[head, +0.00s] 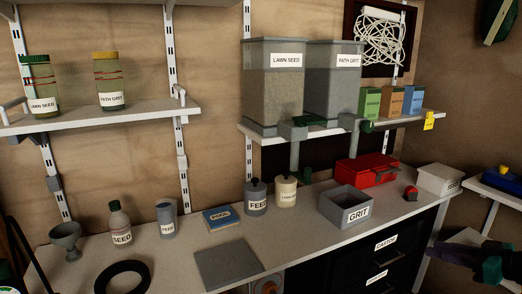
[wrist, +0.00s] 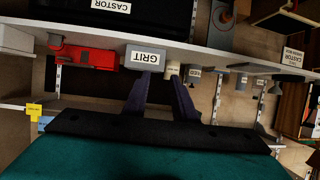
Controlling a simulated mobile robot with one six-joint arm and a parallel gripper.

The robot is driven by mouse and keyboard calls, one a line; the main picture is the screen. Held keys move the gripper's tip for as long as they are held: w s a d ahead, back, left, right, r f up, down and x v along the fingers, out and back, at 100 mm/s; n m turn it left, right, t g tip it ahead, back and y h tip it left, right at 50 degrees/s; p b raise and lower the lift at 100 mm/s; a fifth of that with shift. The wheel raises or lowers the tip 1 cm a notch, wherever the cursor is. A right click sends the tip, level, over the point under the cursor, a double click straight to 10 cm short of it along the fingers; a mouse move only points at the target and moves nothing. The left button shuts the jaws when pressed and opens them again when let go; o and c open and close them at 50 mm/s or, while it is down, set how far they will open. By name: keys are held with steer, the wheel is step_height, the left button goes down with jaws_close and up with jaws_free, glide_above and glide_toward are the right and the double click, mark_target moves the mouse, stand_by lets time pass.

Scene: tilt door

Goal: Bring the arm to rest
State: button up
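My gripper (wrist: 160,79) shows in the wrist view with its two dark fingers apart and nothing between them. The wrist view is upside down, and the grey GRIT bin (wrist: 146,56) appears beyond the fingertips, apart from them. In the head view my dark and teal gripper (head: 452,254) is at the lower right edge, partly cut off, in front of the black drawers. It touches nothing that I can see.
The bench (head: 300,222) carries the open GRIT bin (head: 346,206), a red box (head: 365,170), a grey flat plate (head: 228,264) and several containers. Two hoppers (head: 273,85) stand on the shelf above. Black drawers (head: 385,262) are below the bench.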

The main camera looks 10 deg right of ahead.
steer(key=w+a+f+n+g+y+p, duration=0.1)
steer(key=w+a+f+g+y+p, duration=0.1)
steer(key=w+a+f, duration=0.5)
steer(key=w+a+f+n+g+y+p, duration=0.1)
steer(key=w+a+f+g+y+p, duration=0.15)
steer(key=a, duration=0.85)
steer(key=s+a+f+g+p, duration=0.2)
steer(key=a+f+g, duration=0.1)
steer(key=a+f, duration=0.5)
steer(key=s+a+f+g+p, duration=0.2)
steer(key=a+f+g, duration=0.1)
steer(key=a+f, duration=0.55)
steer(key=s+a+f+g+h+p, duration=0.25)
steer(key=s+a+f, duration=0.25)
steer(key=s+f, duration=0.25)
steer(key=s+a+f+g+h+p, duration=0.1)
steer(key=s+a+f+g+p, duration=0.1)
steer(key=s+a+f+g, duration=0.5)
steer(key=s+d+f+m+t+h+p, duration=0.1)
steer(key=s+d+f+m+t+h, duration=0.25)
steer(key=s, duration=0.65)
steer(key=d+f+m+g+h, duration=0.1)
steer(key=d+f+m+h, duration=0.2)
steer(key=d, duration=0.3)
steer(key=shift+w+f, duration=0.4)
steer(key=shift+w, duration=0.05)
